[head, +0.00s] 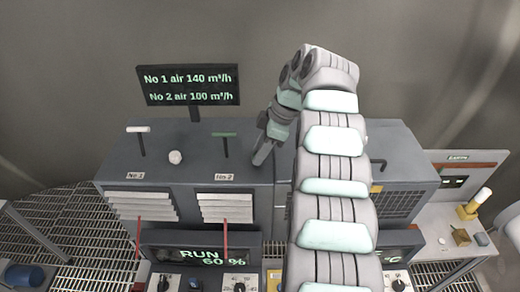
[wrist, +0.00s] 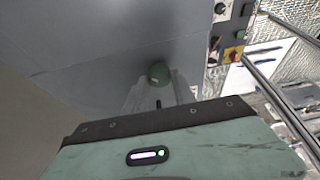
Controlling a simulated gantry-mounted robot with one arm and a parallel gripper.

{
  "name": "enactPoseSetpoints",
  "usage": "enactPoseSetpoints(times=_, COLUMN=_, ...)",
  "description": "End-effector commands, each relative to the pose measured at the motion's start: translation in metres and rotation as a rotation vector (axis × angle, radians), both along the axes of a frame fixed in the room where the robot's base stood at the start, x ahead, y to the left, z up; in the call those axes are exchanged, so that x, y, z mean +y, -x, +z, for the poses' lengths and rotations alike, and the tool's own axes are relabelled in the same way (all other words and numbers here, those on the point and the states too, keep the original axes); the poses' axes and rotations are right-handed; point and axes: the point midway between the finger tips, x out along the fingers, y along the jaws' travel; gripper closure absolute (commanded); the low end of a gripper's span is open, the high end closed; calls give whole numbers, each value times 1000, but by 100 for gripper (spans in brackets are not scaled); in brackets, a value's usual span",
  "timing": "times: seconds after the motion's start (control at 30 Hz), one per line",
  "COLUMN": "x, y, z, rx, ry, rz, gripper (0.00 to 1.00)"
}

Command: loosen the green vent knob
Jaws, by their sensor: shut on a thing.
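The green vent knob (wrist: 158,73) is a small round knob on the grey cabinet top; in the wrist view it sits between my fingertips. My gripper (wrist: 156,88) is shut on it, with a finger on each side. In the head view my gripper (head: 262,155) reaches down to the cabinet top (head: 200,165), right of the green T-handle (head: 223,136) marked No 2. The knob is hidden behind my gripper there.
A pale round knob (head: 175,157) and a white T-handle (head: 139,130) stand at the left, by the No 1 label. A display (head: 188,86) reads No 1 air 140 and No 2 air 100 m³/h. A lower panel (head: 200,255) reads RUN 60 %. A side bench (head: 465,215) stands at the right.

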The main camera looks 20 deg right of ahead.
Motion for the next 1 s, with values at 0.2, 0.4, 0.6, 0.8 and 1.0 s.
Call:
enactPoseSetpoints(times=0.2, x=2, y=1, z=0, rx=3, ry=-3, rz=8, gripper=100)
enactPoseSetpoints(times=0.4, x=1, y=1, z=0, rx=2, ry=-3, rz=9, gripper=100)
enactPoseSetpoints(times=0.6, x=1, y=1, z=0, rx=2, ry=-3, rz=9, gripper=65)
enactPoseSetpoints(times=0.8, x=1, y=0, z=0, rx=1, ry=-1, rz=7, gripper=49)
enactPoseSetpoints(times=1.0, x=1, y=0, z=0, rx=0, ry=-1, rz=6, gripper=47)
